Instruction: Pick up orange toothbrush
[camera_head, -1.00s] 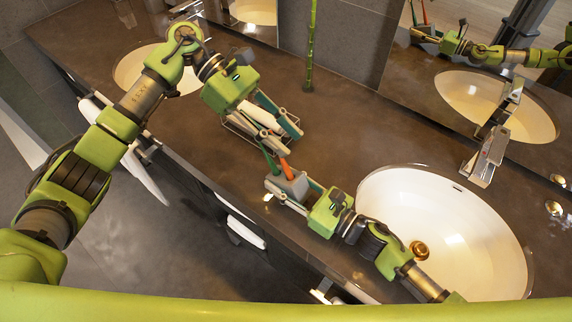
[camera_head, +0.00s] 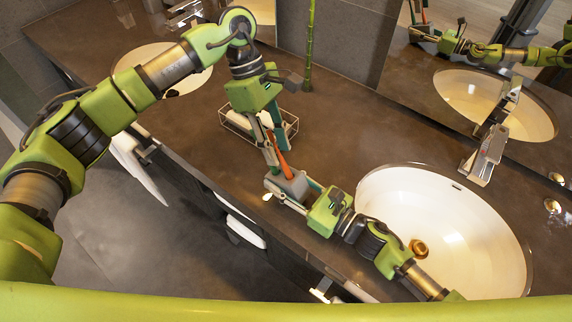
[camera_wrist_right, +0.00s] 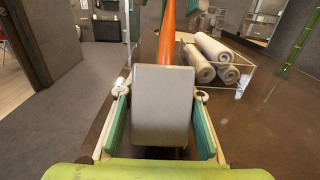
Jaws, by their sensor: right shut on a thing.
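The orange toothbrush (camera_head: 285,163) stands in a grey cup (camera_head: 290,183); in the right wrist view the toothbrush (camera_wrist_right: 167,38) rises behind the cup (camera_wrist_right: 162,103). My right gripper (camera_head: 288,190) is shut on the cup, with one finger on each side of it. My left gripper (camera_head: 275,148) points down just above the cup, at the toothbrush. Its fingers show at the top of the right wrist view, apart, on either side of the orange shaft, so it looks open. The toothbrush's upper end is hidden by the left gripper. The green toothbrush cannot be made out clearly.
A wire basket (camera_head: 293,127) with rolled towels (camera_wrist_right: 215,52) stands behind the cup. A white sink (camera_head: 450,220) is at the right, with a tap (camera_head: 485,155). A bamboo stalk (camera_head: 310,45) stands at the back. The counter's front edge is close to the cup.

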